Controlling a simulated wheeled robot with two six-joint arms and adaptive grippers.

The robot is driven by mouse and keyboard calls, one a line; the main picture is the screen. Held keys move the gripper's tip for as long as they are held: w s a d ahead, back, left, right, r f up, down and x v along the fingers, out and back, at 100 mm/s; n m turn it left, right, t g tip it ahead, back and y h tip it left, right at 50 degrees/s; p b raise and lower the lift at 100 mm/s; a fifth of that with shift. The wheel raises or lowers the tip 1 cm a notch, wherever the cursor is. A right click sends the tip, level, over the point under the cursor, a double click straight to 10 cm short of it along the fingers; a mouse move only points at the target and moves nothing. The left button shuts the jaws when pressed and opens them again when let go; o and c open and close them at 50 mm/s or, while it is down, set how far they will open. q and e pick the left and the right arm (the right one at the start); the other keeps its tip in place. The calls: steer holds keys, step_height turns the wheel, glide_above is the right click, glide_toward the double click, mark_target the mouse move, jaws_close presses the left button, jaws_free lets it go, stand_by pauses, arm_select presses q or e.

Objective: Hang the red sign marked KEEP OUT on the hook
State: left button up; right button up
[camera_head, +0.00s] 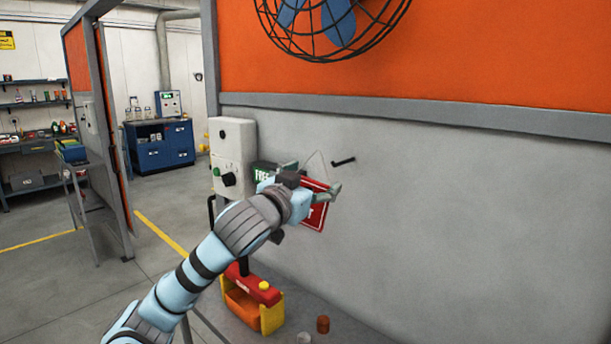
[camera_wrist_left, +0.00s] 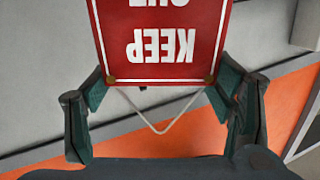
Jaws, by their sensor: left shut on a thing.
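The red KEEP OUT sign (camera_head: 317,212) is in my left gripper (camera_head: 313,184), in front of the grey wall panel. In the left wrist view the sign (camera_wrist_left: 165,52) shows white letters upside down. The fingers of my left gripper (camera_wrist_left: 160,92) are shut on its two side edges. A thin cord loop (camera_wrist_left: 157,131) extends from two corners of the sign; in the head view it rises to a peak above the sign. The dark hook (camera_head: 343,161) sticks out from the wall just right of the cord, which looks apart from it. My arm hides part of the sign.
A caged fan (camera_head: 330,25) is above. The wall right of the hook is clear.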

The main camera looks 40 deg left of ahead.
arm_select(q)
steer(key=shift+w+f+p, duration=0.4)
steer(key=shift+w+f, duration=0.1)
steer(key=shift+w, duration=0.7)
steer(key=shift+w+f+p, duration=0.4)
steer(key=shift+w+f, duration=0.15)
steer(key=shift+w, duration=0.7)
steer(key=shift+w+f+p, duration=0.4)
steer(key=shift+w+f, duration=0.1)
steer(key=shift+w, duration=0.7)
steer(key=o, duration=1.3)
steer(key=shift+c, duration=0.2)
